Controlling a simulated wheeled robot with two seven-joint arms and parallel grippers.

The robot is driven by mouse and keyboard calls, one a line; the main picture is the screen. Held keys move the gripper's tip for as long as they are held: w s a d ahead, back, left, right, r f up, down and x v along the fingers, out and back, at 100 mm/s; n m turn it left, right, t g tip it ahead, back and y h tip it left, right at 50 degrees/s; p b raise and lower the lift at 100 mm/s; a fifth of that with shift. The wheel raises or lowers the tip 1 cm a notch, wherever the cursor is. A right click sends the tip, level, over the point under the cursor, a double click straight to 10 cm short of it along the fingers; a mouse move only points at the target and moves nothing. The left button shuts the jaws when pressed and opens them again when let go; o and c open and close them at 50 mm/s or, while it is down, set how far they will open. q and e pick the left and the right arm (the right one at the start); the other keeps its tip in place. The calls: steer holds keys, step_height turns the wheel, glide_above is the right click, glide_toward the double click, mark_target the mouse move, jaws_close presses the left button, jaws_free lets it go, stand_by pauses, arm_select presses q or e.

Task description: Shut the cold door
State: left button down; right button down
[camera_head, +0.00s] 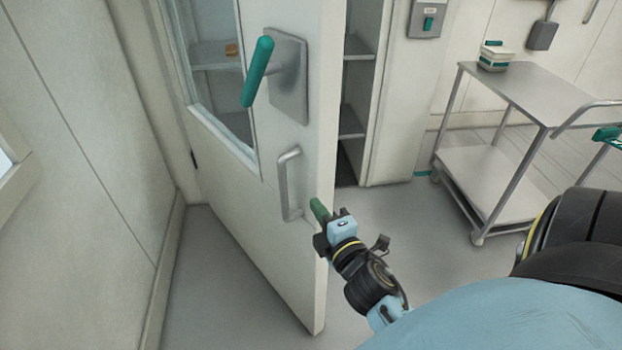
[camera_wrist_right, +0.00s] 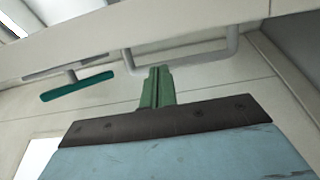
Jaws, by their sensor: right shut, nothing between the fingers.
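The cold door (camera_head: 237,215) is a white door with a window, standing open at an angle in the head view. It carries a green lever handle (camera_head: 257,72) on a grey plate and a metal pull handle (camera_head: 284,185) lower down. My right gripper (camera_head: 317,207), with green fingers, is shut and empty by the door's free edge, close to the pull handle. In the right wrist view the shut fingers (camera_wrist_right: 157,85) point toward the pull handle (camera_wrist_right: 185,54); the green lever (camera_wrist_right: 77,87) is to the left. I cannot tell whether the fingers touch the door. My left gripper is out of view.
Behind the door, the opening shows shelves (camera_head: 354,85). A metal trolley (camera_head: 518,85) with white-and-green boxes (camera_head: 495,57) on top stands to the right. A switch box (camera_head: 427,18) is on the wall. A pale wall (camera_head: 85,130) is at left. The floor between door and trolley is clear.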

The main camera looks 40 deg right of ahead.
mark_target(301, 184)
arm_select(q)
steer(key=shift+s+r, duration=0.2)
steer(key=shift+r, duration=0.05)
arm_select(e)
steer(key=x, duration=0.9)
steer(key=shift+f, duration=0.1)
